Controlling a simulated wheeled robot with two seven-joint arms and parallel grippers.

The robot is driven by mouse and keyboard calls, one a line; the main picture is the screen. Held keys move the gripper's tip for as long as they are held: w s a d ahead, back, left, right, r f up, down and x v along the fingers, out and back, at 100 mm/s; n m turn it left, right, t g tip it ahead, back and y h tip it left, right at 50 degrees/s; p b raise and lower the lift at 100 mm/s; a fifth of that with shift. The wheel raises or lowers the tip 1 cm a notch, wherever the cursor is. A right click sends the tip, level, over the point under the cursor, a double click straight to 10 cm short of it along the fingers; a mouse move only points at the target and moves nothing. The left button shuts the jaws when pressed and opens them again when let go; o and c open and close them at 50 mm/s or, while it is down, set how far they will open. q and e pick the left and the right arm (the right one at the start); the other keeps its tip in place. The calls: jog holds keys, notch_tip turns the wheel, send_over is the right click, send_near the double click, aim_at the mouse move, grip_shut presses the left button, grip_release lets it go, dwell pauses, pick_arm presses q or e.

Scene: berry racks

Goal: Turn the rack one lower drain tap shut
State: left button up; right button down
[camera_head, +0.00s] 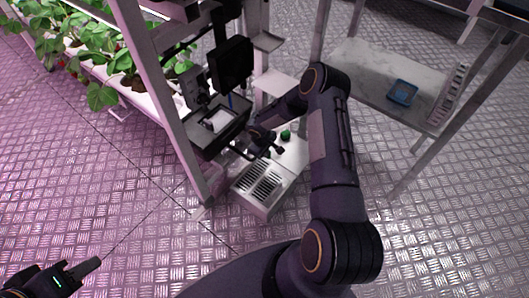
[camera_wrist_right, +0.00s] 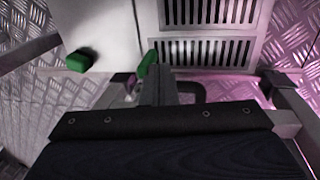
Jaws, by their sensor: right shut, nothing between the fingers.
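Two green tap handles show in the right wrist view. One handle (camera_wrist_right: 148,62) is right at the tip of my right gripper (camera_wrist_right: 155,75), touching or nearly so. The other handle (camera_wrist_right: 78,60) stands apart to the left on the pale surface. In the head view one green handle (camera_head: 285,134) shows beside my right gripper (camera_head: 270,148), low at the rack's end; the gripper hides most of the second. Which handle is the lower drain tap I cannot tell. My right gripper is shut and empty. My left gripper (camera_head: 88,268) is at the lower left, far from the taps.
A white box with a slotted grate (camera_head: 262,184) is on the floor below the right gripper. The rack's pale post (camera_head: 163,105) and a black tray (camera_head: 215,130) are close to the left. A shelf (camera_head: 360,72) with a blue dish (camera_head: 402,92) stands right. The floor in front is clear.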

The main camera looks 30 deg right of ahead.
pick_arm(q)
jog(key=shift+w+a, duration=0.1)
jog(key=shift+a, duration=0.05)
pick_arm(e)
jog(key=shift+w+d+y, duration=0.1)
jog(key=shift+d+y, duration=0.1)
jog(key=shift+y, duration=0.1)
